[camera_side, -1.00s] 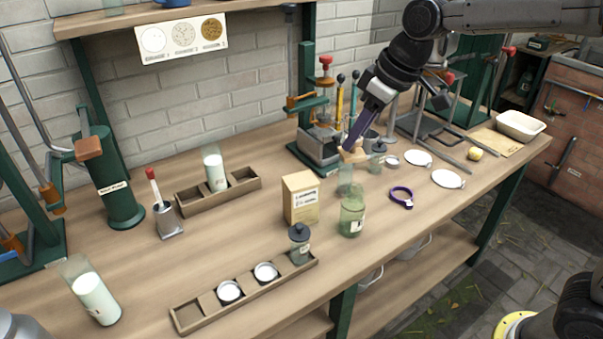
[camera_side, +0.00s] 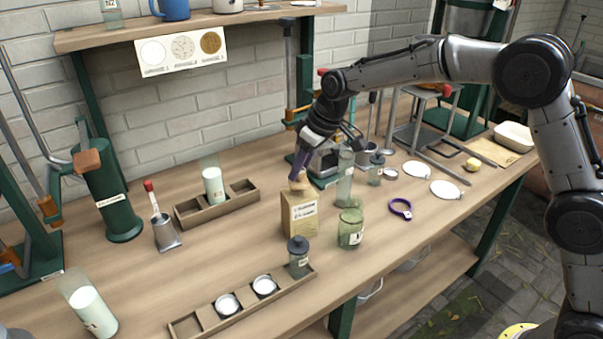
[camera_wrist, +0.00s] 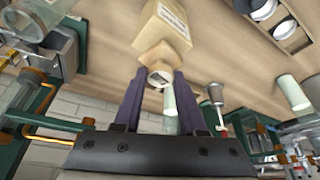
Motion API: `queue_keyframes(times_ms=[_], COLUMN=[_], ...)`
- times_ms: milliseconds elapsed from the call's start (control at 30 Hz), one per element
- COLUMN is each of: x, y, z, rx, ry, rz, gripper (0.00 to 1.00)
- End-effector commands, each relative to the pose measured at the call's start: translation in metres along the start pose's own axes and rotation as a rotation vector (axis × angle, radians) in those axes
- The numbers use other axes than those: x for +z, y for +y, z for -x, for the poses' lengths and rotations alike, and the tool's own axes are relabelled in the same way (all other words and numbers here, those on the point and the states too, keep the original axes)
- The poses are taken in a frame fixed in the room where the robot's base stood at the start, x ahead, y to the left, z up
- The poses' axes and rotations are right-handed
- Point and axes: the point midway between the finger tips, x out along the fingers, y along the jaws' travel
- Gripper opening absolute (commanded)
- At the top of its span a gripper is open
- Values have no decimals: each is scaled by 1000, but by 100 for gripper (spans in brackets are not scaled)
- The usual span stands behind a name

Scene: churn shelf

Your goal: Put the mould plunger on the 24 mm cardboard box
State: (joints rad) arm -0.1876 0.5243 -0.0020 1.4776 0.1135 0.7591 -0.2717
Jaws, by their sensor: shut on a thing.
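The mould plunger, a small pale wooden piece (camera_side: 299,181), is held between the purple fingers of my gripper (camera_side: 297,168). In the wrist view the plunger (camera_wrist: 157,53) shows between the fingertips of my gripper (camera_wrist: 160,76), with a round end facing the camera. The cardboard box (camera_side: 300,215) stands upright on the bench directly below the plunger, with a printed label on its front. The box also shows past the plunger in the wrist view (camera_wrist: 163,27). The plunger is at the box's top; I cannot tell whether they touch.
A green glass jar (camera_side: 351,228) and a tall clear glass (camera_side: 345,180) stand right of the box. Behind left is another rack (camera_side: 243,197). A purple ring (camera_side: 401,209) lies at right.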

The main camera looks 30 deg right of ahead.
Motion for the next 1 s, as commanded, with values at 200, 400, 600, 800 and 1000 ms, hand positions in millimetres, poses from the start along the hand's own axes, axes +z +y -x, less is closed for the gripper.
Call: queue_keyframes(times_ms=[200, 400, 600, 800, 1000], x=[8, 8, 10, 10, 10], y=[0, 0, 0, 0, 0], z=[-18, -18, -22, -22, -21], rx=[0, 0, 0, 0, 0], ry=[0, 1, 1, 1, 0], rz=[1, 1, 1, 1, 0], gripper=[0, 0, 42, 70, 70])
